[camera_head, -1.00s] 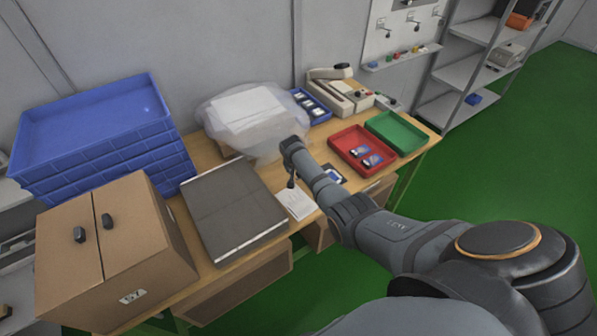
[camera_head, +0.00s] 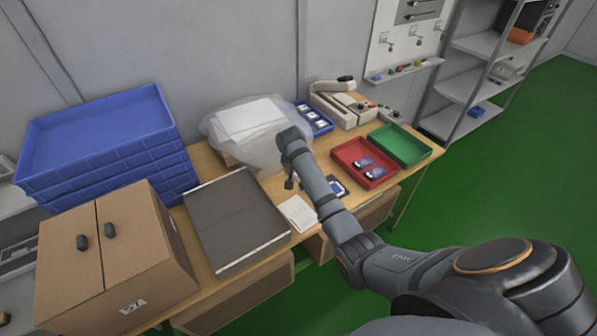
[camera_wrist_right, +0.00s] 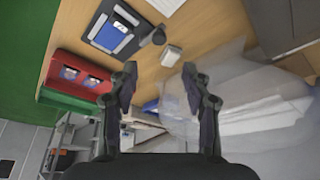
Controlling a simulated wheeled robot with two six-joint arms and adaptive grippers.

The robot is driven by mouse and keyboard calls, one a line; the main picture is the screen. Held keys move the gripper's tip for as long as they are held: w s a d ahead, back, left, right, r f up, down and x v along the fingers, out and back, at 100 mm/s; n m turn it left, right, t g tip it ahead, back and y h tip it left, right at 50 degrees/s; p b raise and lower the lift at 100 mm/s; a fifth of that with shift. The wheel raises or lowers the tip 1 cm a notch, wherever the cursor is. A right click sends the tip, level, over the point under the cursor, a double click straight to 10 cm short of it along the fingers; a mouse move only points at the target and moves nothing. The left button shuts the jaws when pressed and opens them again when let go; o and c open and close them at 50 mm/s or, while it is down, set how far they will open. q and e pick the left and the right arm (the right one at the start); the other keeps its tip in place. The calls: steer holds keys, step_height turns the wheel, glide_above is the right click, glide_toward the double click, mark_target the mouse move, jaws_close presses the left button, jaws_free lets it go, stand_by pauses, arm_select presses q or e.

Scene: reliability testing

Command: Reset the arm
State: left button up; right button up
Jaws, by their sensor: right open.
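My right arm comes in from the right in the head view and reaches over the workbench (camera_head: 205,165). Its wrist is above the bench between the clear plastic bag (camera_head: 265,150) and the red tray (camera_head: 343,157). My right gripper (camera_wrist_right: 160,93) shows in the wrist view with its two fingers apart and nothing between them. In the head view the fingers are mostly hidden by the wrist. The bag is to the right of the fingers in the wrist view, and the red tray (camera_wrist_right: 62,68) is to the left. My left gripper is out of view.
Stacked blue crates (camera_head: 100,135), a cardboard box (camera_head: 130,255) and a grey flat panel (camera_head: 235,215) fill the left bench. A white sheet (camera_head: 298,212) lies near the front edge. A green tray (camera_head: 412,146), a small blue tray (camera_head: 318,118) and a beige device (camera_head: 340,105) are further right.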

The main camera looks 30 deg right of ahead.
steer(key=shift+r, duration=0.1)
stand_by(0.4)
steer(key=s+a+f+n, duration=0.2)
steer(key=s+f+n, duration=0.15)
steer(key=s, duration=0.85)
steer(key=s+a+r+n+y, duration=0.1)
steer(key=s+a+r+n, duration=0.15)
steer(key=s, duration=0.65)
steer(key=s+a+r+n+y, duration=0.1)
steer(key=s+a+n, duration=0.15)
steer(key=s, duration=0.65)
steer(key=s+d+f+g+b, duration=0.1)
steer(key=s+d+f, duration=0.1)
steer(key=f, duration=1.3)
steer(key=s+d+f+b, duration=0.1)
steer(key=d+f, duration=0.1)
steer(key=f, duration=1.4)
steer(key=s+f+g, duration=0.1)
steer(key=s+f, duration=1.3)
steer(key=s, duration=0.3)
steer(key=shift+s+d+f, duration=0.35)
steer(key=shift+s, duration=0.05)
